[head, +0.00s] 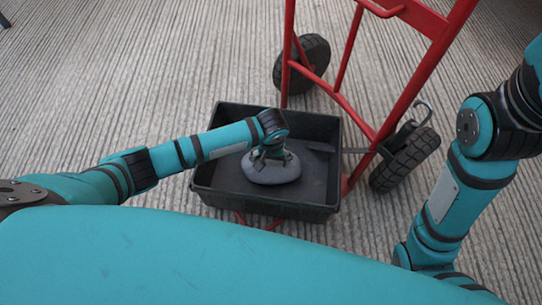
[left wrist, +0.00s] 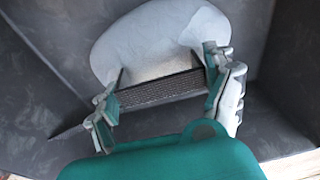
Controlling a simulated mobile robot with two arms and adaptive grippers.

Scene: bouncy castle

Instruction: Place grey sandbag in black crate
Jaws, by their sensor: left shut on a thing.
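The black crate (head: 322,135) stands on the red hand truck, its open top facing up. My left gripper (head: 270,158) reaches down into the crate and is shut on the sandbag. In the left wrist view the sandbag (left wrist: 150,42) shows pale at the top, with a dark strap between the fingers of my left gripper (left wrist: 162,88). I cannot tell whether the sandbag touches the crate floor. My right arm shows at the right, but its gripper is out of view.
The red hand truck (head: 405,95) rises behind and right of the crate, with black wheels (head: 302,64) on both sides. The striped grey floor (head: 130,70) is clear to the left. My teal body fills the front.

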